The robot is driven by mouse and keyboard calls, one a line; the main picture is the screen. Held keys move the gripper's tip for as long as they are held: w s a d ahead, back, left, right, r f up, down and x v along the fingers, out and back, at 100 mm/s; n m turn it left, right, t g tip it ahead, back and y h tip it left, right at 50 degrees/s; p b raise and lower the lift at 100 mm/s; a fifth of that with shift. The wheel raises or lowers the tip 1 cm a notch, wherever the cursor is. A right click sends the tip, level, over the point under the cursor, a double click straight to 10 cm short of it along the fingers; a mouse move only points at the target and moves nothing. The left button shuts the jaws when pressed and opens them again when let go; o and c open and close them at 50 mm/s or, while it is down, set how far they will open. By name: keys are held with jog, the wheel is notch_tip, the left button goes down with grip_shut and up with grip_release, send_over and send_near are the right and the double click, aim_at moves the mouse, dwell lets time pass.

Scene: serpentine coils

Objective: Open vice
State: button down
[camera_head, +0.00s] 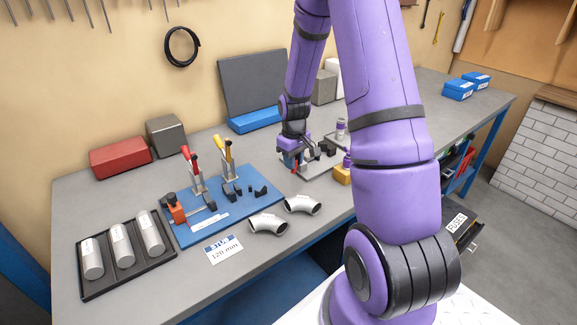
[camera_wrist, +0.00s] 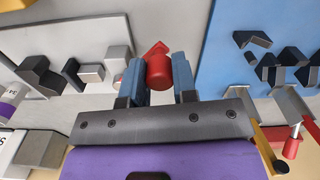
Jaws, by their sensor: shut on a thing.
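My gripper (camera_head: 288,159) reaches down at the left end of a light grey plate (camera_head: 318,167). In the wrist view its blue fingers (camera_wrist: 157,80) are closed on the sides of a red handle (camera_wrist: 159,71), a short rounded piece with a pointed end. A little red also shows beside the gripper in the head view (camera_head: 294,169). The plate carries vice-like parts: dark angled blocks (camera_wrist: 39,76) and a light metal block (camera_wrist: 92,73). The gripper and arm hide part of this fixture, so how far its jaws are apart cannot be told.
A blue board (camera_head: 235,212) with toggle clamps and black blocks lies left of the plate. Two metal elbows (camera_head: 268,224) lie in front of it. A dark tray (camera_head: 150,268) holds metal cylinders. A yellow block (camera_head: 343,174) stands right of the plate. Grey bench shows between them.

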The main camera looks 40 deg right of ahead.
jog(key=shift+s+d+n, duration=0.55)
jog(key=shift+d+n, duration=0.1)
jog(key=shift+n, duration=0.25)
jog(key=n, duration=0.1)
jog(key=s+d+n, duration=0.1)
jog(key=shift+d+n, duration=0.3)
jog(key=shift+n, duration=0.1)
jog(key=d+n, duration=0.2)
jog(key=n, duration=0.1)
jog(key=shift+s, duration=0.35)
jog(key=shift+d+n, duration=0.6)
jog(key=shift+n, duration=0.2)
jog(key=c, duration=0.9)
grip_release()
jog(key=shift+d, duration=0.1)
jog(key=shift+r, duration=0.1)
notch_tip(320, 180, up, 11)
jog(key=shift+f, duration=0.2)
